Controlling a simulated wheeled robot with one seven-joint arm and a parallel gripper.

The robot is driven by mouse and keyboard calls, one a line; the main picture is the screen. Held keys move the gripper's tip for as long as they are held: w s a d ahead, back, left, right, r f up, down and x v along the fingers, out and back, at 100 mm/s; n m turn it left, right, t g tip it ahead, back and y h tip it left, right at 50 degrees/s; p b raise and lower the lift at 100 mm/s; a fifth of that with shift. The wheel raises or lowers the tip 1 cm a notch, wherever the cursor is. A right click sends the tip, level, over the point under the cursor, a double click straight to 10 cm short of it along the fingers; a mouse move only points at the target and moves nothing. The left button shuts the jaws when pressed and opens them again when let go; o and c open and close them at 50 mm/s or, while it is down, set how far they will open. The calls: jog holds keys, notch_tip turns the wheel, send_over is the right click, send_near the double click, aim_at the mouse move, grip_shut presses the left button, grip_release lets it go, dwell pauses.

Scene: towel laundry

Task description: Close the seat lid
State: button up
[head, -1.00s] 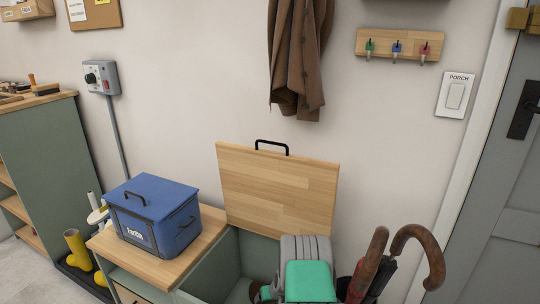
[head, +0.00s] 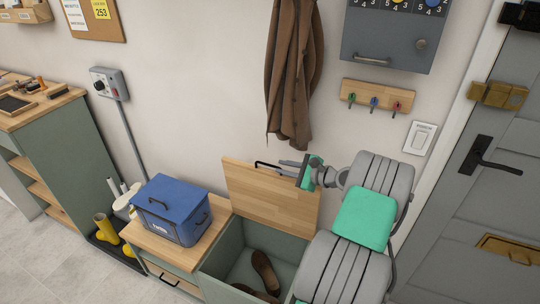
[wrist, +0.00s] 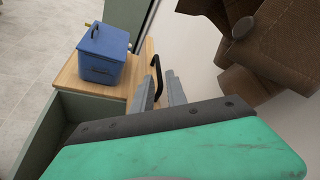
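The wooden seat lid (head: 262,192) stands raised at the back of the green bench box (head: 222,255), near the wall. Its black handle (head: 267,164) is at the top edge, and it also shows in the wrist view (wrist: 156,78). My gripper (head: 280,166) is at the right end of this handle, its two grey fingers slightly apart. The compartment under the lid is open, with brown shoes (head: 264,272) inside. My arm hides its right side.
A blue box (head: 170,210) sits on the wooden bench top left of the lid. A brown coat (head: 290,75) hangs on the wall above. A key rack (head: 376,98) and grey cabinet (head: 388,38) are on the wall at right. Yellow boots (head: 106,228) stand left.

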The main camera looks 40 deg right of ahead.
aim_at(270, 165)
jog(key=x, duration=0.7)
jog(key=shift+w+a+f, duration=0.15)
jog(key=shift+w+a, duration=0.1)
jog(key=shift+w, duration=0.05)
jog(key=shift+c, duration=0.5)
grip_shut()
dwell(0.4)
